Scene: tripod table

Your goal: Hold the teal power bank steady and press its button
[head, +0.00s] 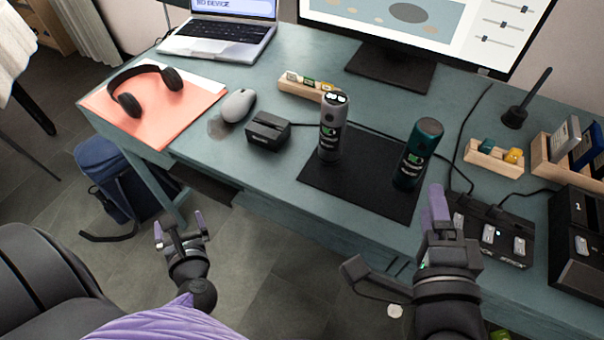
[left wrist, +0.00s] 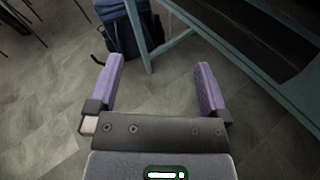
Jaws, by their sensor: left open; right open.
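The teal power bank (head: 418,153) is a dark teal cylinder standing upright on the right part of a black mat (head: 360,189). It has a green and white label; I cannot make out its button. My right gripper (head: 434,207), with purple fingers, is open just in front of and slightly right of the power bank, apart from it as far as I can tell. My left gripper (head: 180,227) is open and empty, low in front of the desk. In the left wrist view, its spread fingers (left wrist: 157,85) have only floor between them.
A similar grey cylinder (head: 331,126) stands on the mat's left part. A black dock (head: 268,131), mouse (head: 239,105) and headphones (head: 146,89) lie left. A charging station (head: 490,232) and black box (head: 578,240) crowd the right. A cable runs behind the cylinders.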

